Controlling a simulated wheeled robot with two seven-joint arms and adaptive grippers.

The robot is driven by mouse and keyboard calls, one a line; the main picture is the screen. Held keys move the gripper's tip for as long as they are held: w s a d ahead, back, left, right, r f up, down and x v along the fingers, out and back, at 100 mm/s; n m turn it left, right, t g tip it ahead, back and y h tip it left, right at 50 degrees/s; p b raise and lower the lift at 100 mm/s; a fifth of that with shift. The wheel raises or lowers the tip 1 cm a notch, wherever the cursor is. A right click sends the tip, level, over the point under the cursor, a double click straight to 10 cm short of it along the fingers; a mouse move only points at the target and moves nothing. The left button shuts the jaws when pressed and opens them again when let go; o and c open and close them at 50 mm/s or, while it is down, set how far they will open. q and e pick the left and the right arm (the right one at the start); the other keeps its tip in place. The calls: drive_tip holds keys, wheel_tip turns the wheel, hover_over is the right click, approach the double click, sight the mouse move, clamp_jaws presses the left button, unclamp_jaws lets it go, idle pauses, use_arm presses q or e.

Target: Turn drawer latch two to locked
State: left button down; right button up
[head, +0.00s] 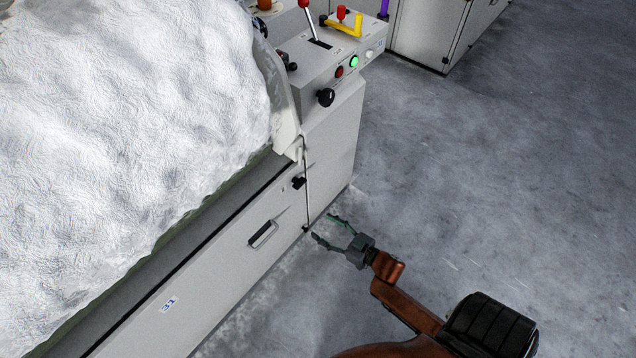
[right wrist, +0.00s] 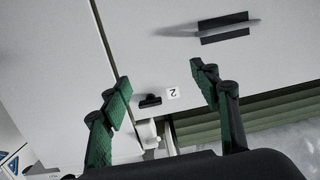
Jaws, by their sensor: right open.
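Drawer latch two is a small black turn-knob (right wrist: 150,101) beside a white label marked 2 (right wrist: 172,93) in the right wrist view. In the head view the black latch (head: 298,183) sits near the upper right end of the pale drawer front (head: 215,285). My right gripper (head: 324,227) is open and empty, low and to the right of the latch, by the machine's corner. In the right wrist view the latch lies between the green-padded fingers (right wrist: 160,77) in the picture, apart from both. My left gripper is not in view.
A black drawer handle (head: 263,234) is on the front; it also shows in the right wrist view (right wrist: 225,28). White fibre (head: 130,120) fills the machine's top. A control panel (head: 335,65) with levers and buttons stands above. The grey floor at right is clear.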

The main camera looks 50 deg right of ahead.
drive_tip(key=t+p, duration=0.2)
approach(302, 184)
drive_tip(key=w, duration=0.1)
drive_tip(key=shift+m, duration=0.3)
drive_tip(key=w, duration=0.2)
drive_tip(key=w+b, duration=0.1)
drive_tip(key=w, duration=0.1)
drive_tip(key=w+b, duration=0.1)
drive_tip(key=w, duration=0.1)
drive_tip(key=shift+a+f, duration=0.1)
drive_tip(key=shift+a, duration=0.3)
drive_tip(key=shift+w+b, duration=0.45)
drive_tip(key=shift+w, duration=0.25)
drive_tip(key=shift+w+a+r, duration=0.1)
drive_tip(key=shift+w+r, duration=0.1)
drive_tip(key=shift+w, duration=0.2)
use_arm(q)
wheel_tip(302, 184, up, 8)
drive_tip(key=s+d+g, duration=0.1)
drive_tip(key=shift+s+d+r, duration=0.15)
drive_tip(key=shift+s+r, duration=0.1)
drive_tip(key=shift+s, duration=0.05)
use_arm(e)
drive_tip(key=c, duration=1.2)
